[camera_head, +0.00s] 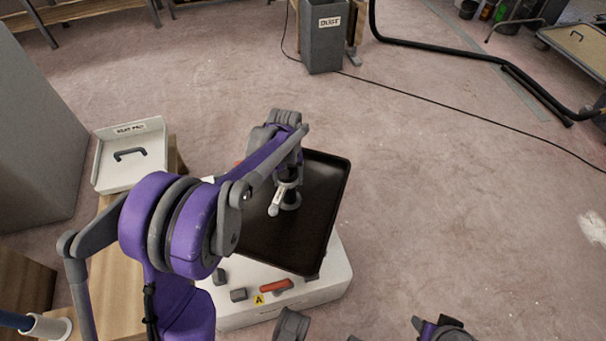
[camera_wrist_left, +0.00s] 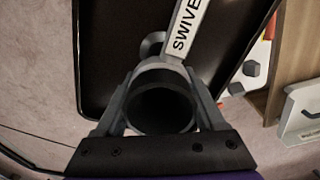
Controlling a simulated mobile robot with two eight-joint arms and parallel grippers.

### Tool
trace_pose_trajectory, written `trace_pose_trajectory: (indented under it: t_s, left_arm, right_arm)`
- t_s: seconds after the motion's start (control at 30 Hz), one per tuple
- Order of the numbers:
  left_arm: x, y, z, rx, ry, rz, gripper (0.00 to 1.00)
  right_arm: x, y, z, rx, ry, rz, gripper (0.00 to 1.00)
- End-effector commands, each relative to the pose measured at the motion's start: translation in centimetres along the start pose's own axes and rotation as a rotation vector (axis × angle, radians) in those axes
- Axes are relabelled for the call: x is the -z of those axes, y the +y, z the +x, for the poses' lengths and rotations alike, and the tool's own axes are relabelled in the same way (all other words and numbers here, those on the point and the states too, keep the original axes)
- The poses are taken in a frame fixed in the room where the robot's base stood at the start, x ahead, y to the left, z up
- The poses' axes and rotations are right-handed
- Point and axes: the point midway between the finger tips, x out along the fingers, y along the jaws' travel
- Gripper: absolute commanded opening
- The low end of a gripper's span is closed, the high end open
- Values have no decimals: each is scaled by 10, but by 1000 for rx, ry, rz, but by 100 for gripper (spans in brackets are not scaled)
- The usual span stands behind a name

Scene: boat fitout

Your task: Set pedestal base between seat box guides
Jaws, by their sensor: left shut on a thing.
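My left gripper (camera_head: 287,182) is shut on the pedestal base (camera_head: 290,200), a grey and black tube with a white lever marked "SWIVEL". In the left wrist view, the pedestal's dark round opening (camera_wrist_left: 163,108) lies between the jaws (camera_wrist_left: 162,112). The pedestal is over the black tray (camera_head: 325,195); I cannot tell whether it touches it. The tray covers much of a white box top (camera_head: 322,292). Small dark grey blocks (camera_head: 238,295), possibly the guides, stand on its near part, beside a red handle (camera_head: 277,286) and a yellow "A" label.
A white labelled bin with a dark handle (camera_head: 131,154) sits on a wooden surface at left. A grey "DUST" bin (camera_head: 323,45) stands at the back, with a black hose (camera_head: 430,46) and a cable on the floor. The floor right of the box is clear.

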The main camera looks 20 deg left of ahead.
Motion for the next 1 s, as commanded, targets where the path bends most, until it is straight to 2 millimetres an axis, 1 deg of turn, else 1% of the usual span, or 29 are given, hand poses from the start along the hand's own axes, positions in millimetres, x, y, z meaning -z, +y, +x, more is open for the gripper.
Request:
trace_pose_trajectory:
  t_s: [0.03, 0.1, 0.3, 0.4, 0.5, 0.7, 1.0]
  left_arm:
    - [5, -14, 11, 1, 0, -66, 0]
    - [10, -31, 26, 0, 0, -161, 0]
    - [17, -77, 64, -1, 1, -404, 0]
    - [17, -94, 77, -2, 1, -494, 0]
    - [18, -106, 86, -3, 2, -559, 0]
    - [17, -116, 95, -4, 2, -613, 0]
    - [17, -116, 103, -4, 2, -615, 0]
  right_arm:
    - [0, 0, -1, 0, 0, 0, 50]
    - [0, 0, -1, 0, 0, 0, 50]
    - [1, 0, -2, 0, 1, 0, 50]
    - [1, 0, -3, 0, 1, 0, 50]
    - [1, 0, -3, 0, 1, 0, 50]
    - [1, 0, -3, 0, 1, 0, 50]
    - [0, 0, 2, 0, -1, 0, 50]
